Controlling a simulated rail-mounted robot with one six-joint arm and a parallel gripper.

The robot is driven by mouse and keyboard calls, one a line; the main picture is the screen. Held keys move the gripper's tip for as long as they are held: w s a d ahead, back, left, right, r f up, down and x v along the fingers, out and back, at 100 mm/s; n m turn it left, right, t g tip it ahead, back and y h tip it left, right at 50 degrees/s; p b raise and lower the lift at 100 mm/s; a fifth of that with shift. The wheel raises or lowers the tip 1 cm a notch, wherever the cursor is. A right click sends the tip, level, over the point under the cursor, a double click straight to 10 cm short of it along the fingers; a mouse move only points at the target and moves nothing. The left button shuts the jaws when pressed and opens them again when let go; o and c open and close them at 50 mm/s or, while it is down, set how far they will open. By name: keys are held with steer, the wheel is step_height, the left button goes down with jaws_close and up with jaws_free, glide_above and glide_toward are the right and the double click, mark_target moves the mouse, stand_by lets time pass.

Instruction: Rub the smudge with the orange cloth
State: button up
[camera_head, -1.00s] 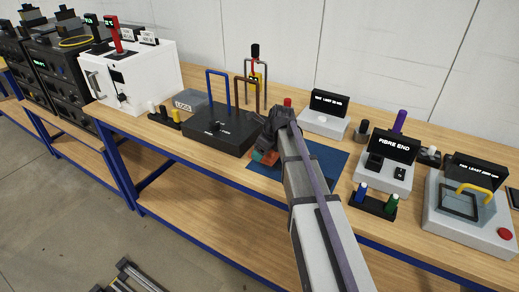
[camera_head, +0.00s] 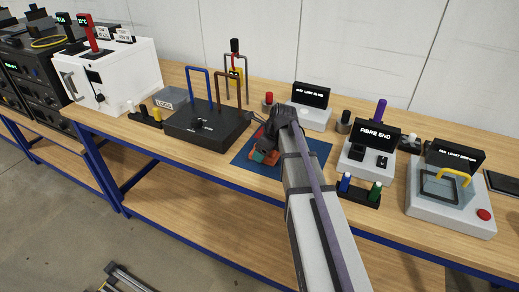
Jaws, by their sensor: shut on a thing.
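My gripper (camera_head: 268,140) is over the blue mat (camera_head: 316,152) in the middle of the bench. An orange piece, which looks like the orange cloth (camera_head: 268,157), shows just under my gripper at the left part of the mat. A small teal patch shows beside it. My gripper is shut on the orange cloth, though the fingertips are mostly hidden by my wrist. I cannot make out the smudge; my arm covers much of the mat.
A black box with blue and brown handles (camera_head: 208,128) stands just left of the mat. A FIBRE END unit (camera_head: 370,158) and a holder with blue and green pegs (camera_head: 358,193) stand to the right. A white unit with a black display (camera_head: 308,115) stands behind.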

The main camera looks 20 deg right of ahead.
mark_target(275, 164)
steer(key=shift+s+d+r, duration=0.1)
steer(key=shift+s+d, duration=0.9)
steer(key=shift+s, duration=0.15)
steer(key=shift+s+d, duration=1.15)
steer(key=shift+s, duration=0.15)
steer(key=shift+s+a, duration=0.75)
steer(key=shift+w+a, duration=1.75)
steer(key=shift+w, duration=0.2)
steer(key=shift+w+a, duration=1.75)
steer(key=shift+w, duration=0.2)
steer(key=shift+w+a, duration=1.45)
steer(key=shift+w, duration=0.1)
steer(key=shift+s+d+f, duration=0.2)
steer(key=shift+s+d, duration=1.15)
steer(key=shift+s, duration=0.25)
steer(key=shift+s+d+r, duration=0.2)
steer(key=shift+s+d, duration=2.25)
steer(key=shift+s, duration=0.05)
steer(key=shift+s+d+f, duration=0.15)
steer(key=shift+s+d, duration=0.95)
steer(key=shift+s, duration=0.2)
